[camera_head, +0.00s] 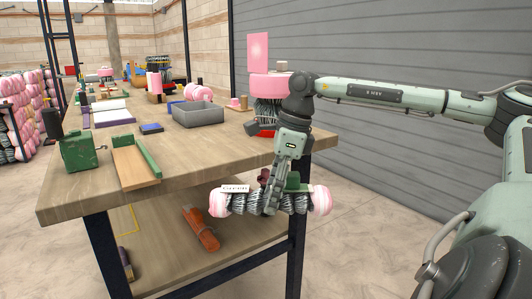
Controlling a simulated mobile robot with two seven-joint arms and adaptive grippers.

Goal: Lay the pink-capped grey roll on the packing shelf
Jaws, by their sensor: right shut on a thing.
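The grey roll (246,203) has a rounded pink cap at each end and lies roughly level across the picture. My right gripper (276,203) is shut around its middle from above and hides part of it. The roll is held in front of the table's right edge, below the height of the tabletop. A lower wooden shelf (162,255) runs under the table, behind and left of the roll. I cannot tell whether the roll touches it. My left gripper is out of view.
A brown-orange rolled bundle (201,228) lies on the lower shelf. Dark table legs (298,250) stand near the roll. The tabletop (190,148) carries a grey tray (198,113), a green box (77,152) and a wooden board with a green edge (133,166).

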